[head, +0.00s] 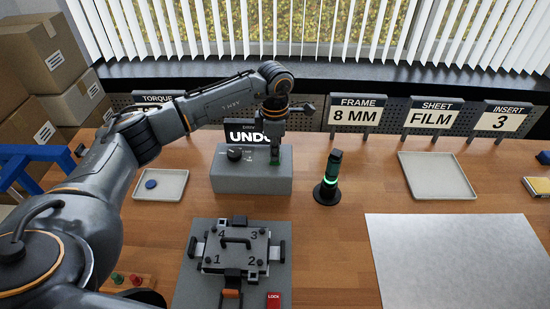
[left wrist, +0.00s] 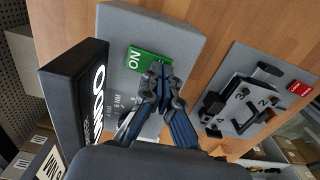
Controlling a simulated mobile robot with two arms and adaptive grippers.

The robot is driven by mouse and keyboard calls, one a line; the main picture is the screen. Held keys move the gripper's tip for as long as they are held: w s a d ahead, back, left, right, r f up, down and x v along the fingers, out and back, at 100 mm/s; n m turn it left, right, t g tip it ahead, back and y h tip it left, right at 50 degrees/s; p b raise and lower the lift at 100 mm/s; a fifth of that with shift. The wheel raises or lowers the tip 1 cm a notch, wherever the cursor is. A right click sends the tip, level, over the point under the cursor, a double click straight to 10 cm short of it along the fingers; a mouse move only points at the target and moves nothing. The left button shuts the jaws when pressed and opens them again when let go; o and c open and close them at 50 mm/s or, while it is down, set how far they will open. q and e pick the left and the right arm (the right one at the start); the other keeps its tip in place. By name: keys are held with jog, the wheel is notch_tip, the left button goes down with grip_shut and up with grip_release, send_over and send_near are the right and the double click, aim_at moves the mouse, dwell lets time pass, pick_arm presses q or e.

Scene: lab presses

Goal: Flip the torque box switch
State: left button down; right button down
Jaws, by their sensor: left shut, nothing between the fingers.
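The torque box (head: 240,184) is a grey block near the middle of the table, with a black dial (head: 234,154) on its top. It also shows in the left wrist view (left wrist: 172,32). A green switch plate (left wrist: 146,60) marked ON lies on its top face. My left gripper (head: 275,158) points down over the right part of the box. Its fingertips (left wrist: 160,72) are together and empty, at the edge of the green plate. They hide part of it, and I cannot tell whether they touch it. My right gripper is not in view.
A dark cylinder with a green ring (head: 329,178) stands to the right. A numbered fixture (head: 237,250) is in front. A tray with a blue disc (head: 173,191) is left.

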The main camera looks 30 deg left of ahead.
pick_arm(q)
jog(key=shift+f+b, duration=0.3)
jog(key=shift+f, duration=0.15)
jog(key=shift+r, duration=0.15)
jog(key=shift+r+p, duration=2)
jog(key=shift+r, duration=1.45)
jog(key=shift+f, duration=0.1)
